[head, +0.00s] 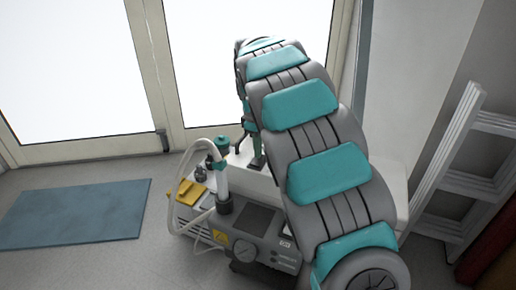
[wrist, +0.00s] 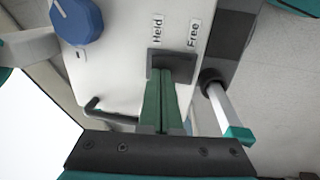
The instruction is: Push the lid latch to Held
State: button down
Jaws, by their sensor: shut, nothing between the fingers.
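In the wrist view, my gripper (wrist: 165,84) is shut and empty, its two green fingers side by side. The fingertips are over a dark grey piece (wrist: 172,58), which looks like the lid latch, on a white panel (wrist: 122,70). They overlap its near edge; I cannot tell if they touch. The labels Held (wrist: 157,28) and Free (wrist: 193,34) stand beside it, Held left and Free right. The fingers hide part of the piece, so its setting is unclear. In the head view, my arm covers much of this area and the latch cannot be made out.
A blue knob (wrist: 77,20) is left of the labels, with a black bent handle (wrist: 105,111) below. A pale rod with a teal end (wrist: 226,112) lies right of my fingers. The head view shows the compressor (head: 262,226), a blue mat (head: 75,213) and a ladder (head: 452,160).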

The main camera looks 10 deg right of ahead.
aim_at(254, 164)
jog(key=shift+w+f, duration=0.1)
jog(key=shift+f, duration=0.15)
jog(key=shift+s+a+r, duration=0.25)
jog(key=shift+s+a, duration=0.2)
jog(key=shift+s, duration=0.25)
jog(key=shift+r, duration=0.1)
notch_tip(254, 164, up, 14)
jog(key=s+a, duration=0.1)
jog(key=shift+s+p, duration=0.2)
jog(key=shift+p, duration=0.15)
dwell(0.4)
